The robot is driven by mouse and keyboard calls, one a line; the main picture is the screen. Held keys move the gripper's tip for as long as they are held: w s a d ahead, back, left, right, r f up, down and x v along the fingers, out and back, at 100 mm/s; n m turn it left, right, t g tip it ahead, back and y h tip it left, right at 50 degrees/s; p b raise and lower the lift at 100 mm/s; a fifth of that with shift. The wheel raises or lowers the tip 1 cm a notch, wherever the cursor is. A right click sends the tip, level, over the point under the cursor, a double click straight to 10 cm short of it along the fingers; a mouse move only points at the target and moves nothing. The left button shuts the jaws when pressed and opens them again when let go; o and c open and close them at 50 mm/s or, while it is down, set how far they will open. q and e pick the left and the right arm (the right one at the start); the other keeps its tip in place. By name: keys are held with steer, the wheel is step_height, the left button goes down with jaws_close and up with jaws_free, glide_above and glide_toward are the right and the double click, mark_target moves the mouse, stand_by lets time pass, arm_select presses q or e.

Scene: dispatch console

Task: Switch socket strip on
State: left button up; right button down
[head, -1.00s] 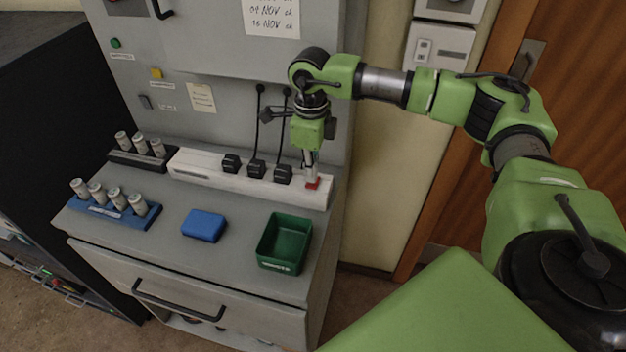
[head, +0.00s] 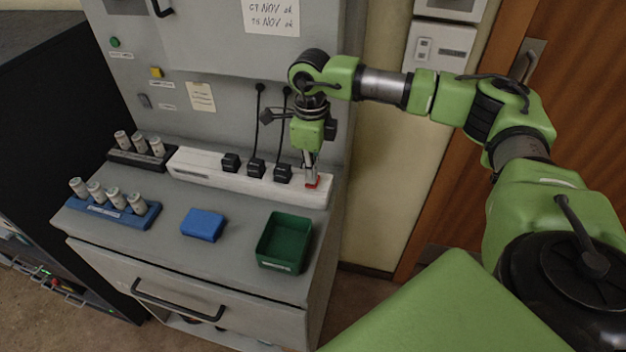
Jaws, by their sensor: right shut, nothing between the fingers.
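The white socket strip (head: 205,168) lies along the back of the console top. Several black plugs (head: 256,168) sit in it, with cords running up to the panel. A red switch (head: 313,184) is at the strip's right end. My right gripper (head: 310,184) is shut and empty, pointing down with its fingertips at the red switch. The fingers partly cover the switch, and I cannot tell whether it is pressed. My left gripper is not in view.
A green open bin (head: 262,250) and a blue box (head: 203,225) stand in front of the strip. A blue rack (head: 150,215) and a black rack (head: 120,156) hold several pale cylinders at the left. A wooden door (head: 565,75) is at the right.

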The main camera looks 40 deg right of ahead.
steer(key=shift+f+b, duration=0.55)
steer(key=shift+f, duration=0.2)
steer(key=shift+r, duration=0.1)
steer(key=shift+r+p, duration=2.1)
steer(key=shift+r, duration=1.4)
steer(key=shift+f, duration=0.1)
